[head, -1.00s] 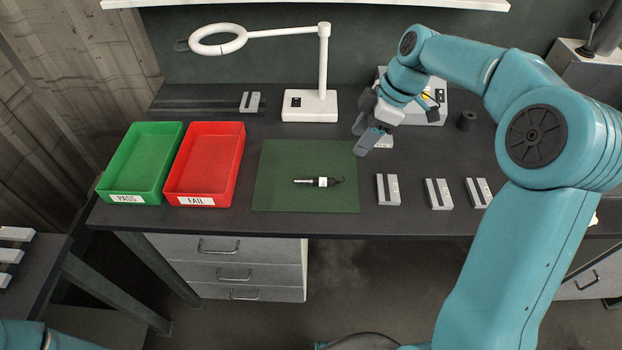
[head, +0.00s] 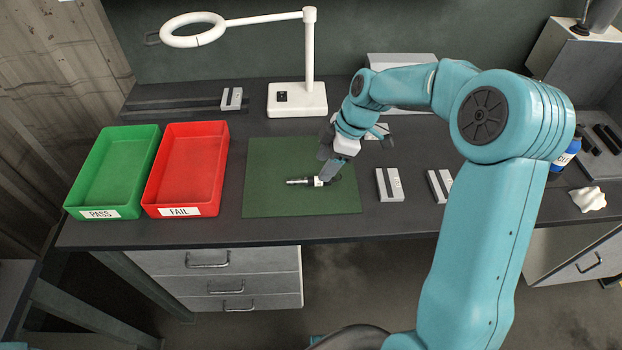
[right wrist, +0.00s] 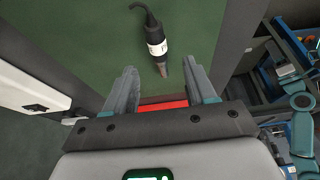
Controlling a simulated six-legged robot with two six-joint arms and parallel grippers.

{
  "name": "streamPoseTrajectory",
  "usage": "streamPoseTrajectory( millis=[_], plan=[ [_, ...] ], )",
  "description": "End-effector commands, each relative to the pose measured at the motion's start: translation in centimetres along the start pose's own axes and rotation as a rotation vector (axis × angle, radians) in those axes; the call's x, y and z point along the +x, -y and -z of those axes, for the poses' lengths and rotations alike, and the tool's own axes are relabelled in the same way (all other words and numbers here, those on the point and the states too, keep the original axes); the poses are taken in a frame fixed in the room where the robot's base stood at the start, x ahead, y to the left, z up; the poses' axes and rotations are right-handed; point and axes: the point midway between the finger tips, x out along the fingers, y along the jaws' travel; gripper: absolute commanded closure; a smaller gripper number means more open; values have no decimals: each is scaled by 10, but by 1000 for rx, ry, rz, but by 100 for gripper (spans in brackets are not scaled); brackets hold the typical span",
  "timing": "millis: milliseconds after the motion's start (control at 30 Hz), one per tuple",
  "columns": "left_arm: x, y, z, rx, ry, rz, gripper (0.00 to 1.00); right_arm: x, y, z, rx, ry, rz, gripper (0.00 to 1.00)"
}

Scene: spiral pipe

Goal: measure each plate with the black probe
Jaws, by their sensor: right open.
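The black probe (head: 303,182), with a white label, lies on the green mat (head: 270,205). My right gripper (head: 326,176) is open just above the mat at the probe's right end, partly covering it. In the right wrist view the probe (right wrist: 155,40) lies beyond my open fingertips (right wrist: 160,75), not between them, with its cable curling at the far end. Grey plates stand on the bench right of the mat: one (head: 389,185) in full view, another (head: 437,184) partly behind my arm. Another plate (head: 232,98) is at the back left. My left gripper is not in view.
The green PASS tray (head: 112,172) and red FAIL tray (head: 186,168) stand left of the mat. A white magnifier lamp (head: 298,100) stands behind it. A blue-labelled bottle (head: 565,157) and white cloth (head: 588,199) are at the right.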

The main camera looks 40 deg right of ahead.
Motion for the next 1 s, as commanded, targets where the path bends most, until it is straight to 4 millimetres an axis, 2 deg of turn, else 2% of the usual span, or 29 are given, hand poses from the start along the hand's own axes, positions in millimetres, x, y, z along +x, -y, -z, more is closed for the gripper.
streamPoseTrajectory(
  millis=[167, 400, 500, 700, 733, 800, 867, 900, 1000],
  plan=[
    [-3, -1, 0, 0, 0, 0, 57, 14, -1, 2, 0, 0, 2, 45],
    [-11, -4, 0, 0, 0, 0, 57, 52, -3, 5, 1, 0, 3, 45],
    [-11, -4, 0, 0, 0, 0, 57, 58, -4, 5, 1, 0, 0, 45],
    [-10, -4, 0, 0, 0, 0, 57, 59, -5, 4, 1, 0, -1, 45],
    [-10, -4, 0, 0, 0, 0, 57, 59, -5, 4, 1, 0, -1, 51],
    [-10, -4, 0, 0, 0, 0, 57, 59, -5, 5, 1, 0, -1, 74],
    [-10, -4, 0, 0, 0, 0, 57, 59, -5, 4, 1, 0, -1, 93],
    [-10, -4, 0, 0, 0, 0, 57, 59, -5, 4, 1, 0, -1, 100],
    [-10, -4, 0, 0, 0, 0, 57, 59, -5, 4, 1, 0, -1, 100]
  ],
)
